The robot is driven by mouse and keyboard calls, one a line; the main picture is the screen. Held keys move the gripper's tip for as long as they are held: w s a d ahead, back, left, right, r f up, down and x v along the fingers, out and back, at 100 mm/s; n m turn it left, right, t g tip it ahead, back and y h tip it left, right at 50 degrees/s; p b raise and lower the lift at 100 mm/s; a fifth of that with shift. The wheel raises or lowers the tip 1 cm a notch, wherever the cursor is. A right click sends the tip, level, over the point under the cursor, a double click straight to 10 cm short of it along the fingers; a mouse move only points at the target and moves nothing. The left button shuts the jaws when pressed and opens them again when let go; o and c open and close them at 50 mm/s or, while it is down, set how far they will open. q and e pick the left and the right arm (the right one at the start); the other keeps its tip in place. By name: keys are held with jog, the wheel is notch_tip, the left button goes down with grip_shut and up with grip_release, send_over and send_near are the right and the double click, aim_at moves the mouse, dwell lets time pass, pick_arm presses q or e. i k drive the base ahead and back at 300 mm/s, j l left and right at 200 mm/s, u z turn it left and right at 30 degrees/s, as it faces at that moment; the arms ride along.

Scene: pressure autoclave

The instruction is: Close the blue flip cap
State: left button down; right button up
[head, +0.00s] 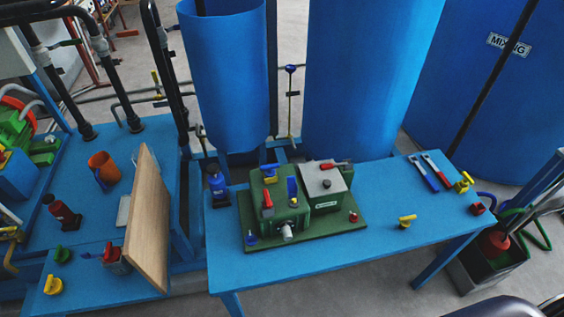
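Several blue parts show in the head view, and I cannot tell for sure which is the blue flip cap. A small blue bottle (217,184) with a blue top stands upright on the blue table, left of the green machine. A blue piece (90,256) sticks out to the left of a small red-and-grey container on the left bench. Another blue piece (99,178) sits against an orange cup (103,164) farther back there. Whether any of these is open or shut is too small to tell. Neither of my grippers is in view.
The green machine (340,225) with coloured levers stands mid-table (380,245). Red and blue handled tools (430,172) and yellow valves (405,221) lie to its right. A wooden board (148,220) stands upright on the left bench. Large blue tanks (365,80) block the back.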

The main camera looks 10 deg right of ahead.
aim_at(291, 187)
jog(key=k+l+u, duration=0.15)
jog(key=l+u, duration=0.2)
jog(key=k+l+u, duration=0.2)
jog(key=l+u, duration=0.15)
jog(key=k+l+u, duration=0.3)
jog(key=i+j, duration=0.05)
